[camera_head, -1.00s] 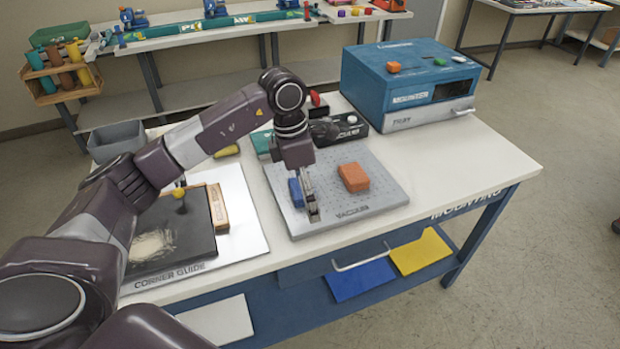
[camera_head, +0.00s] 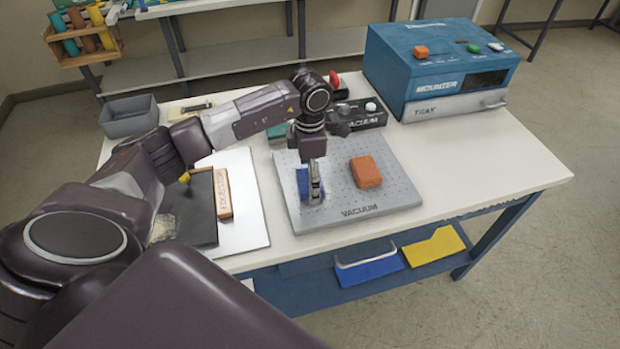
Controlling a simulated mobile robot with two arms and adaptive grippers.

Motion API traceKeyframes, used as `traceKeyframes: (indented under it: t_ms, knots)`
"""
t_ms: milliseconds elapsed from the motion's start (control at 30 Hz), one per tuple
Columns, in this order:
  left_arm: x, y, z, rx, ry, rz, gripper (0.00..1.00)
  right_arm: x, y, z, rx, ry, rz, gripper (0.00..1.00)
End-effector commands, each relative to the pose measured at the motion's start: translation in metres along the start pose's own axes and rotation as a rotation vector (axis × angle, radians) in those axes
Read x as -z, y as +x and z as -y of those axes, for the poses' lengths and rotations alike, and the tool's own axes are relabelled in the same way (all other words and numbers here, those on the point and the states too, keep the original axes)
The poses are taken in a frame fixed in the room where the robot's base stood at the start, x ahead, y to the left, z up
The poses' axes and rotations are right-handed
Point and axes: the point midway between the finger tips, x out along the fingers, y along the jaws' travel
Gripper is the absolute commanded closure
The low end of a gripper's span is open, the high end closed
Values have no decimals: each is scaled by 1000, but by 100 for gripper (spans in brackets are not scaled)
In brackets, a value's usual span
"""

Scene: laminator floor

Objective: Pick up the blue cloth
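A small blue piece (camera_head: 302,181) stands on the left part of the grey vacuum plate (camera_head: 390,200). My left gripper (camera_head: 315,190) points down right beside it. The fingers are seen nearly edge-on, partly overlapping the blue piece, so I cannot tell whether they are open or shut on it. I cannot tell which of the two blue things is the cloth. My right gripper is not in view.
An orange block (camera_head: 365,172) sits on the plate, right of my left gripper. The black vacuum unit (camera_head: 357,116) and blue mounter (camera_head: 440,70) stand behind. A yellow sheet (camera_head: 433,246) lies on the shelf. The white tabletop (camera_head: 480,165) is clear at right.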

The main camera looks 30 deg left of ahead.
Motion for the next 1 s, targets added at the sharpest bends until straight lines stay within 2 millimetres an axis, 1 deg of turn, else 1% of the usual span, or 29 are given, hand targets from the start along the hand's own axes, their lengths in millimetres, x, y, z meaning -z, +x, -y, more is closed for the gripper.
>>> traceKeyframes:
  t_ms: [33,100,200,267,500,600,867,1000]
  knots:
    - [0,1,0,0,0,0,11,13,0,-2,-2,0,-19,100]
    - [0,1,0,-1,1,0,11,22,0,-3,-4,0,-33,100]
    - [0,1,0,0,1,1,11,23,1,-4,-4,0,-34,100]
    - [0,1,0,0,1,1,18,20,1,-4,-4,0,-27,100]
    - [0,1,0,0,1,1,44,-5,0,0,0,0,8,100]
    - [0,1,0,0,1,1,55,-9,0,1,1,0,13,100]
    - [-1,0,0,-1,1,2,56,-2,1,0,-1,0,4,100]
    - [-1,-7,-1,-2,1,4,56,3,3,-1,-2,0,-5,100]
